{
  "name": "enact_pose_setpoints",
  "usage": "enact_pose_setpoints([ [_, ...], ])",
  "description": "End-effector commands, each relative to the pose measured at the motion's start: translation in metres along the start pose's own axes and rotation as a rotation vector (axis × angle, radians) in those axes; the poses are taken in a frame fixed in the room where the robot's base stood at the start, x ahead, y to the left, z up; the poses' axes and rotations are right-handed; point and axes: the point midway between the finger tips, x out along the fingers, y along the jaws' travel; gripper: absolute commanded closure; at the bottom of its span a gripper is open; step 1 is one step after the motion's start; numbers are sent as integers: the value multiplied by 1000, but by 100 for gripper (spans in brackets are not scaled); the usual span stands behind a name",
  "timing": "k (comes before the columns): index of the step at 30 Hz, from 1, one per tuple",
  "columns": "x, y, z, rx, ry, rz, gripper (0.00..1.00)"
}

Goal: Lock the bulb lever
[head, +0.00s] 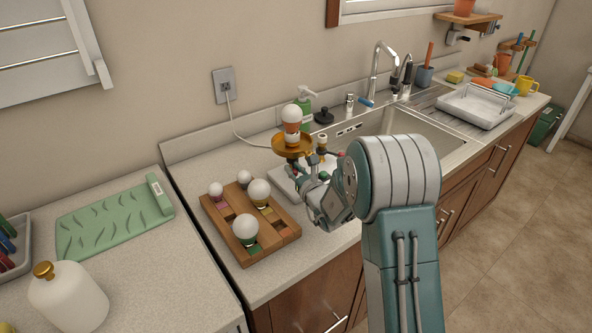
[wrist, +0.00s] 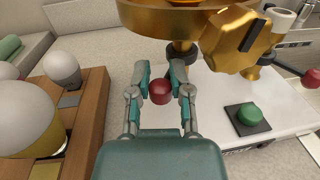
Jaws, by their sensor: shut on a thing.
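A gold bulb stand (head: 291,147) rises from a white base (wrist: 215,118) on the counter. A bulb with a white globe and an orange lower part (head: 291,120) stands upright on it in the head view. In the wrist view the stand's gold body (wrist: 165,20) fills the top, with a faceted gold piece (wrist: 232,40) to its right. My gripper (wrist: 162,80) is low beside the stand, its fingers shut on a red knob (wrist: 160,92), apparently the lever's end. The lever's shaft is hidden. In the head view my arm hides much of the base and the fingertips.
A wooden tray (head: 268,250) with several white bulbs stands left of the base. A soap bottle (head: 305,100) and the sink (head: 410,135) are behind and right.

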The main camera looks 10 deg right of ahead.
Motion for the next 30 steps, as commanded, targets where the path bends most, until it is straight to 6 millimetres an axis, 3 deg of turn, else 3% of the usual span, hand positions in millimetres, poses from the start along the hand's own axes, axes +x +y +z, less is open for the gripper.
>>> enact_pose_setpoints([
  [1,-2,2,-9,5,22,2,100],
  [7,-2,2,-9,5,22,2,100],
  [8,-2,2,-9,5,22,2,70],
  [10,-2,2,-9,5,22,1,39],
  [23,-4,-1,-9,7,22,-2,38],
  [30,-36,-1,-6,5,16,-4,38],
])
